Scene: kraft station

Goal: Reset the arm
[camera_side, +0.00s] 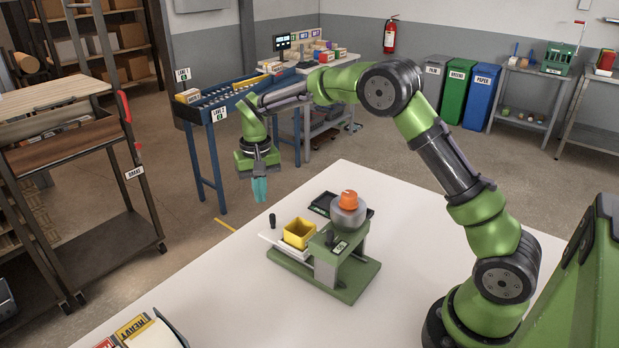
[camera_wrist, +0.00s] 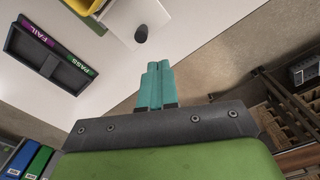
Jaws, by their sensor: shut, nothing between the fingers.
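My gripper (camera_side: 259,188) is at the end of my green arm, left of the white table's far edge in the side view, with its teal fingers pointing down. The fingers are shut with nothing between them. They also show pressed together in the wrist view (camera_wrist: 154,85). A green machine (camera_side: 345,270) stands on the table, to the right of my gripper and apart from it. It has an orange knob (camera_side: 348,199) on a grey body and a yellow bin (camera_side: 299,233) on its left side, which also shows in the wrist view (camera_wrist: 82,6).
A black tray (camera_side: 322,204) lies behind the machine; its FAIL and PASS labels show in the wrist view (camera_wrist: 60,68). A blue roller conveyor (camera_side: 206,112) stands behind my gripper. A wooden-topped cart (camera_side: 60,97) stands left. The white table's (camera_side: 205,285) left part is mostly bare.

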